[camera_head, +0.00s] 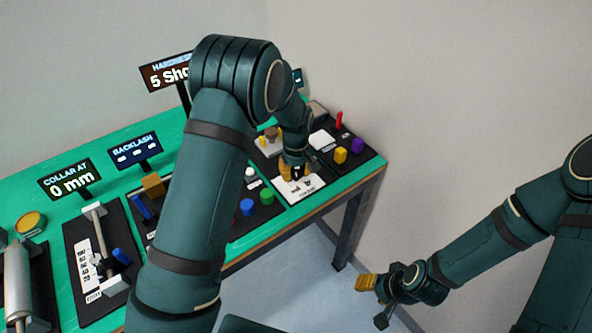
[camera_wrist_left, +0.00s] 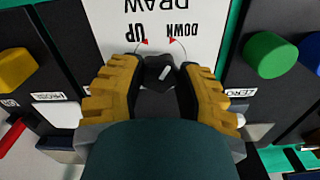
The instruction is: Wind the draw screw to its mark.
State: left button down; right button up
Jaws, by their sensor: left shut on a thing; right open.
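The draw screw's black knob (camera_wrist_left: 160,72) has a white line on it. It stands in front of a white plate (camera_wrist_left: 125,22) printed DRAW, UP and DOWN, with thin curved red-tipped arrows. My left gripper (camera_wrist_left: 157,68) has its yellow fingers on either side of the knob and is shut on it. In the head view the left gripper (camera_head: 294,172) is over the same white plate (camera_head: 305,190) near the table's right end, and it hides most of the knob. My right gripper (camera_head: 378,287) is open and empty, off the table at the right.
A green button (camera_wrist_left: 270,54) is right of the knob and a yellow one (camera_wrist_left: 16,68) left in the wrist view. The collar display (camera_head: 69,180) reads 0 mm; the backlash display (camera_head: 135,150) shows dashes. My left arm hides the table's middle. The floor (camera_head: 290,290) is clear.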

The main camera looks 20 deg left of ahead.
aim_at(296, 173)
pick_arm(q)
jog(key=shift+s, duration=0.1)
dwell(0.4)
jog(key=c, duration=0.5)
grip_release()
jog(key=shift+c, duration=0.2)
jog(key=shift+r, duration=0.5)
notch_tip(296, 173, up, 11)
jog(key=shift+f, duration=0.1)
